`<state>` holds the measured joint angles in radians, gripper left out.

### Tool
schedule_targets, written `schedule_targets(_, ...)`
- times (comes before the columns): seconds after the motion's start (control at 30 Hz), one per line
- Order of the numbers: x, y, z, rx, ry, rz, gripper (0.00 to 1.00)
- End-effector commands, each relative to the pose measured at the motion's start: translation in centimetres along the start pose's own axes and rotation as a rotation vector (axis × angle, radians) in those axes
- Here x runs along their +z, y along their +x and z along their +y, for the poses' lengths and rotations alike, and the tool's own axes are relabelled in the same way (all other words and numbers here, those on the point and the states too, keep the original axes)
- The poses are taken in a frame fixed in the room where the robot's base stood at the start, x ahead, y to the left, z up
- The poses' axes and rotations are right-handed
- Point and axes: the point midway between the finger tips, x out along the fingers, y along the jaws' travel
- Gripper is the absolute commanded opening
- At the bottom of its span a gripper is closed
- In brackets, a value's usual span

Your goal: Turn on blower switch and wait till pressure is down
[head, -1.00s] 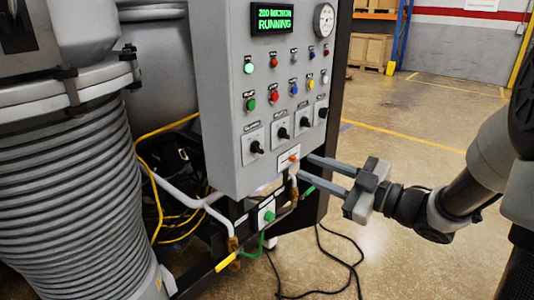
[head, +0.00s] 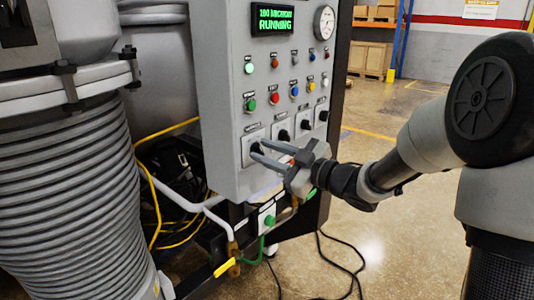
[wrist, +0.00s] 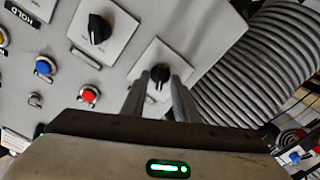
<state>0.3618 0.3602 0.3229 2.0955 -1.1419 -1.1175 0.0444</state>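The grey control panel (head: 225,90) has a row of black rotary switches; their labels are too small to read, so I cannot tell which is the blower switch. My gripper (head: 257,150) is at the leftmost rotary switch, fingers spread. In the wrist view the black knob (wrist: 160,76) shows between the fingertips of my gripper (wrist: 160,88); contact is not clear. The green display (head: 273,20) reads RUNNING, with a blurred micron figure that looks like 190. The round pressure gauge (head: 325,22) is at the panel's top right; its needle is unclear.
Coloured buttons sit above the switches, including a red button (wrist: 89,96) and a blue button (wrist: 44,66). A ribbed grey bellows (head: 75,190) stands to the left. Pipes and a green-knobbed box (head: 267,216) lie below the panel. Open floor is at right.

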Motion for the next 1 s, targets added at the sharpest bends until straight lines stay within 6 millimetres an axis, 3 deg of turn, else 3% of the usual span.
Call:
schedule_targets(0.1, 0.00, -0.02, 0.00, 0.000, 0.000, 0.000, 0.26)
schedule_targets(0.27, 0.00, -0.03, 0.00, 0.000, 0.000, 0.000, 0.00)
schedule_targets(0.67, -0.19, -0.05, 0.12, -0.001, 0.045, 0.000, 0.00)
schedule_targets(1.0, -0.51, -0.06, 0.42, -0.001, 0.276, -0.001, 0.00)
